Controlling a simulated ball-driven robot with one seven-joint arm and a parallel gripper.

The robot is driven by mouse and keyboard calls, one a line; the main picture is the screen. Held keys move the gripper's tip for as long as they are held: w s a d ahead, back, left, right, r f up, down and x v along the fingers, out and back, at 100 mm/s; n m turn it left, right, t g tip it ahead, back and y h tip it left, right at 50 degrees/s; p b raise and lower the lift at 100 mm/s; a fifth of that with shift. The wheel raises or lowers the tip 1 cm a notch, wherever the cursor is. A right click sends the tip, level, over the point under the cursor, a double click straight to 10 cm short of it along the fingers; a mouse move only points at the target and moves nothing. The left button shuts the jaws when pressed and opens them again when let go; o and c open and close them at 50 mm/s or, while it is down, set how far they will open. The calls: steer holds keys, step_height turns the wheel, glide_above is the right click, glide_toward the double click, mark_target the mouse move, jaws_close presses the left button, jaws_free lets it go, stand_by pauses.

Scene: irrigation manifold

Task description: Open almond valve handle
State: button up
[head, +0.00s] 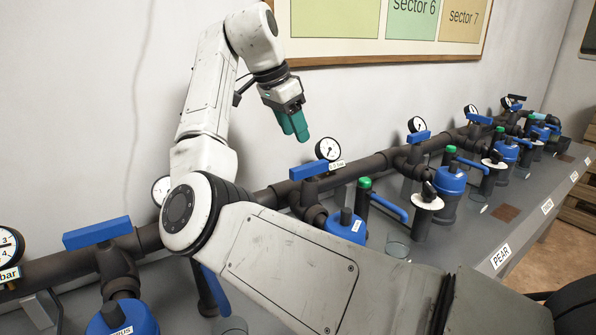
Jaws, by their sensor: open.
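My gripper (295,129) has teal fingers that point down, raised in front of the wall, above and left of a pressure gauge (328,149). Its jaws are open and empty, touching nothing. Blue valve handles sit along the dark pipe: one at the left (97,232), one below my gripper (308,170), and others farther right (418,137). Blue levers (388,208) also stick out beside green-capped posts. I see no readable almond label, so I cannot tell which handle is the almond one. My arm hides part of the pipe and bench.
Blue filter housings (345,226) and several gauges line the manifold on a grey bench (460,245). A PEAR label (500,256) is on the bench edge. A sector board (390,30) hangs behind. The space around my gripper is clear.

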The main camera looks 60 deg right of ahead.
mark_target(309, 165)
steer(key=b+x, duration=0.2)
steer(key=x, duration=0.8)
steer(key=shift+f, duration=0.2)
steer(key=shift+c, duration=0.3)
jaws_close()
